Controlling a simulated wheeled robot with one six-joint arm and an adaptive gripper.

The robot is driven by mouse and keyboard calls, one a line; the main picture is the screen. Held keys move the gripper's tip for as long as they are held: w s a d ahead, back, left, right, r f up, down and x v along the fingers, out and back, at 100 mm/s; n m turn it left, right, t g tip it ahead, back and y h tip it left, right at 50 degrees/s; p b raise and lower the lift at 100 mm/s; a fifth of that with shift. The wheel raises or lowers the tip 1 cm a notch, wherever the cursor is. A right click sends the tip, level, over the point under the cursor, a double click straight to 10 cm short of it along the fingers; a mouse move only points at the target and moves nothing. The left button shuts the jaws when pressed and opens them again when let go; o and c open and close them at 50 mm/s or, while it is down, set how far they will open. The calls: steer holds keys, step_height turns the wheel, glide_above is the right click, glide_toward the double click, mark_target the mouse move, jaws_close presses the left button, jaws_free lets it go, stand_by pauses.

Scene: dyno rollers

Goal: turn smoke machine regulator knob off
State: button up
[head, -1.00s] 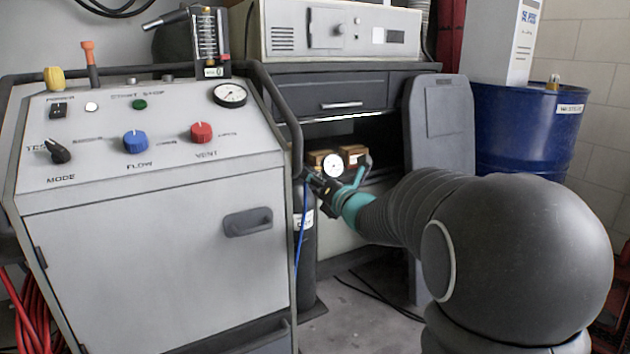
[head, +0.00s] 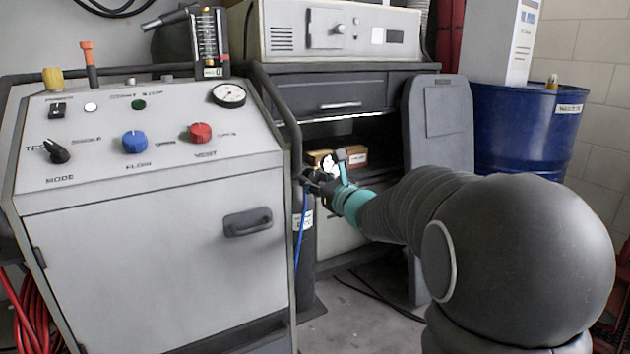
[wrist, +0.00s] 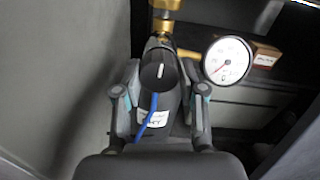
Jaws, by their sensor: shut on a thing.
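The regulator knob (wrist: 157,76) is black with a white line on its face and shows in the middle of the wrist view. My gripper (wrist: 162,73) has one finger on each side of it and is shut on it. The white pressure gauge (wrist: 228,60) is just right of the knob, on the brass regulator body (wrist: 165,24). In the head view my gripper (head: 318,180) is at the regulator, right of the grey console. The gauge (head: 330,165) is partly hidden there behind my wrist, and the knob cannot be made out.
The grey console (head: 150,260) with its handrail stands close left of my gripper. A blue hose (wrist: 150,118) hangs below the knob. A cardboard box (head: 354,157) sits on the shelf behind. A grey panel (head: 440,130) and blue drum (head: 525,130) stand to the right.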

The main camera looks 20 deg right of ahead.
steer(key=shift+n, duration=0.4)
steer(key=o, duration=1.1)
steer(key=shift+o, duration=0.2)
steer(key=v, duration=1.2)
